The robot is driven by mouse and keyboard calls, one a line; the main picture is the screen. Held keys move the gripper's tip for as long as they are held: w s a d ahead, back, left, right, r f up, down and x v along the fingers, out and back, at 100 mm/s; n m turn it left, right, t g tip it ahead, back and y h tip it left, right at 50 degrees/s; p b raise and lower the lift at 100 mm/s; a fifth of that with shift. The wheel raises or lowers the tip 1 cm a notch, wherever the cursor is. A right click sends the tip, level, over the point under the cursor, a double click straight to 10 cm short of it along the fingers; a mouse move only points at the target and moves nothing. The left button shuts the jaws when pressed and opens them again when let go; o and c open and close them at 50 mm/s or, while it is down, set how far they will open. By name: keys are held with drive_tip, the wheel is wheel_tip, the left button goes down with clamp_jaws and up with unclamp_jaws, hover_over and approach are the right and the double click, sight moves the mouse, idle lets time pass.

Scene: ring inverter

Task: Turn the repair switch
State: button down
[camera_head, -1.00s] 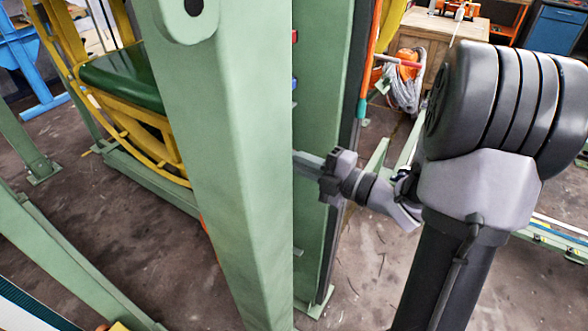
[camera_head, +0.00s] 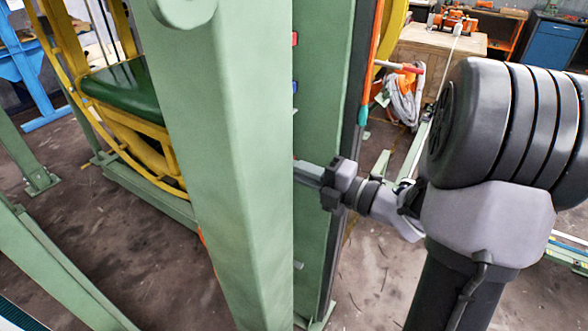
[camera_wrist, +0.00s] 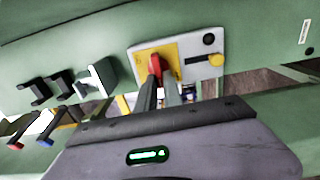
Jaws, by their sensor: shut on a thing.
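The repair switch (camera_wrist: 155,64) looks like a red handle on a yellow plate, set on a pale panel (camera_wrist: 141,58) in the wrist view. The handle stands roughly upright in the picture, tilted slightly. My gripper (camera_wrist: 164,82) is shut on the red handle, with its two dark fingers reaching up from below and hiding the lower part. In the head view my gripper reaches left behind the edge of a green post, so its fingertips and the switch are hidden there.
The pale panel also has a black round knob (camera_wrist: 208,40) and a yellow knob (camera_wrist: 216,60). Black and white handles (camera_wrist: 62,83) sit to its left, with red- and blue-tipped levers below. A wide green post (camera_head: 245,150) blocks the middle of the head view.

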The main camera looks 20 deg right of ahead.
drive_tip(key=c, duration=1.5)
unclamp_jaws()
drive_tip(key=p+v, duration=0.5)
drive_tip(key=v, duration=1.2)
drive_tip(key=shift+s+d, duration=0.1)
drive_tip(key=shift+s, duration=0.15)
